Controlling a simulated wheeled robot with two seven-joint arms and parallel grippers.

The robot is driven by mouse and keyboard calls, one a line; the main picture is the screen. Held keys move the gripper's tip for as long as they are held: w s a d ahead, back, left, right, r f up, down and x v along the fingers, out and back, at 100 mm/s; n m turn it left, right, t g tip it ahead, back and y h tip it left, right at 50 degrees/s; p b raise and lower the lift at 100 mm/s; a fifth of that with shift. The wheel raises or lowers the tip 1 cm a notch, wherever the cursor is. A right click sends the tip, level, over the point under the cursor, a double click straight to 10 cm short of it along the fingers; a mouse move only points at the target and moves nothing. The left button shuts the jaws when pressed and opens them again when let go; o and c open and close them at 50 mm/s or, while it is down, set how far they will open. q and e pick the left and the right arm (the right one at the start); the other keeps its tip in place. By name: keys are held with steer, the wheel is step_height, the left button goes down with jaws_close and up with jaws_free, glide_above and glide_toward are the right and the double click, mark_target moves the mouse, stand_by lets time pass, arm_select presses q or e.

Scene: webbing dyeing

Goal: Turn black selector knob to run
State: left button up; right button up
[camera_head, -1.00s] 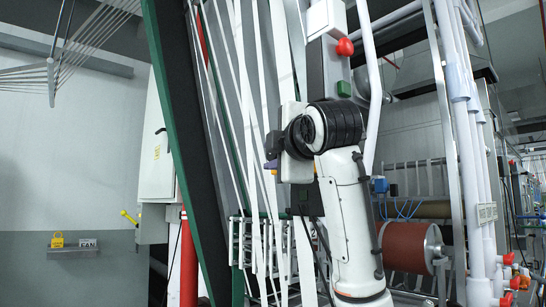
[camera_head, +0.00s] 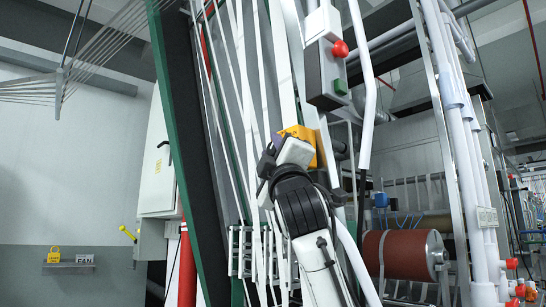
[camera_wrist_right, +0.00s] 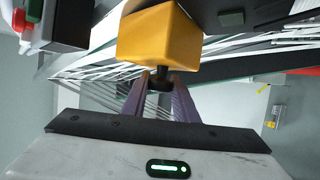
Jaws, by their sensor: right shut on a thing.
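A yellow box (camera_head: 299,133) shows in the head view just past my right gripper (camera_head: 279,141), partly covered by it. In the right wrist view the same yellow box (camera_wrist_right: 160,36) fills the top middle. The black selector knob (camera_wrist_right: 161,79) sticks out from its near side. My right gripper (camera_wrist_right: 160,88) has its two purple fingers on either side of the knob and is shut on it. The knob's markings and the run position cannot be read. In the head view the knob is hidden. My left gripper is in neither view.
A grey control box with a red button (camera_head: 341,49) and a green button (camera_head: 341,87) hangs just above. White webbing strands (camera_head: 246,95) run down close by on the left. A green-edged frame (camera_head: 170,110) and a reddish-brown roller (camera_head: 394,255) flank the space.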

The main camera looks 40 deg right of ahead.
steer(key=shift+f+m+h, duration=0.15)
steer(key=shift+m+h, duration=0.15)
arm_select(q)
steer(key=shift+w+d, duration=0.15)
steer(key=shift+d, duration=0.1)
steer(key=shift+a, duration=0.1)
arm_select(e)
steer(key=o, duration=1)
steer(key=shift+s+f+b, duration=0.1)
steer(key=shift+s+b, duration=0.1)
steer(key=shift+b, duration=0.1)
arm_select(q)
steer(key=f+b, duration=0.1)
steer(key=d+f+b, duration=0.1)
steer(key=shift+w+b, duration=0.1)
steer(key=shift+b, duration=0.3)
arm_select(e)
steer(key=v, duration=0.9)
steer(key=shift+s+a+f, duration=0.1)
steer(key=shift+a+f, duration=0.05)
steer(key=shift+f, duration=0.2)
